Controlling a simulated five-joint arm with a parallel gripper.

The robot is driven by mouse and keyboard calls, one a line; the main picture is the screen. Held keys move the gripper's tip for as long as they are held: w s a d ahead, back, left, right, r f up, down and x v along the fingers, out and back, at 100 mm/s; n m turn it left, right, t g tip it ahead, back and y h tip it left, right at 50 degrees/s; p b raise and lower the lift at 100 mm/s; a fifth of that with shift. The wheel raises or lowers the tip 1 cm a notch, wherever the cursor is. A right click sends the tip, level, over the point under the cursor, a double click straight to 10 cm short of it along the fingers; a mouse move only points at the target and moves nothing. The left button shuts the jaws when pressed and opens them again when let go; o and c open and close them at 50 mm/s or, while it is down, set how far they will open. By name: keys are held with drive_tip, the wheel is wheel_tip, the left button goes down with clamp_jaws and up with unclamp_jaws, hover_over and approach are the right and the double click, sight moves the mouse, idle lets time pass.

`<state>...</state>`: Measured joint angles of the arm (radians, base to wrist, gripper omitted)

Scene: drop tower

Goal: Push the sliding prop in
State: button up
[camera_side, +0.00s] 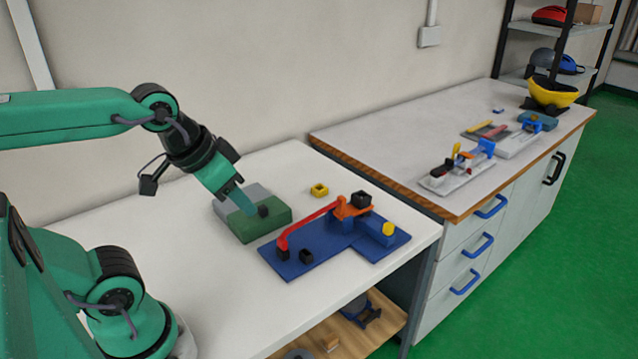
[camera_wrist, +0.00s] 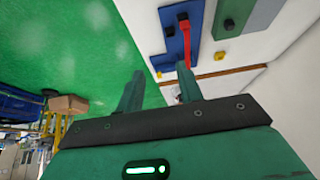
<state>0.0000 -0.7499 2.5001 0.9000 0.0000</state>
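A blue baseplate (camera_side: 352,250) carries a long red bar (camera_side: 306,222), sloping from a black block at its front left up to an orange piece (camera_side: 347,208). A black cube (camera_side: 361,200) sits at the orange piece. I cannot tell for sure which part is the sliding prop; the orange piece under the bar's raised end may be it.
A dark green block (camera_side: 258,226) with a black knob stands beside a grey block (camera_side: 232,200). A yellow nut-like piece (camera_side: 319,190) lies behind the baseplate. A yellow cylinder (camera_side: 389,229) and loose black cube (camera_side: 305,256) are on the baseplate. The table's front left is clear.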

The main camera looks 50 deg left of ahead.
drive_tip(key=shift+o, duration=0.6)
drive_tip(key=g, duration=0.6)
hover_over(389, 224)
wheel_tip(389, 224, down, 11)
drive_tip(key=shift+s+f, duration=0.1)
drive_tip(key=shift+f, duration=0.35)
drive_tip(key=shift+f, duration=0.15)
drive_tip(key=shift+f, duration=3.75)
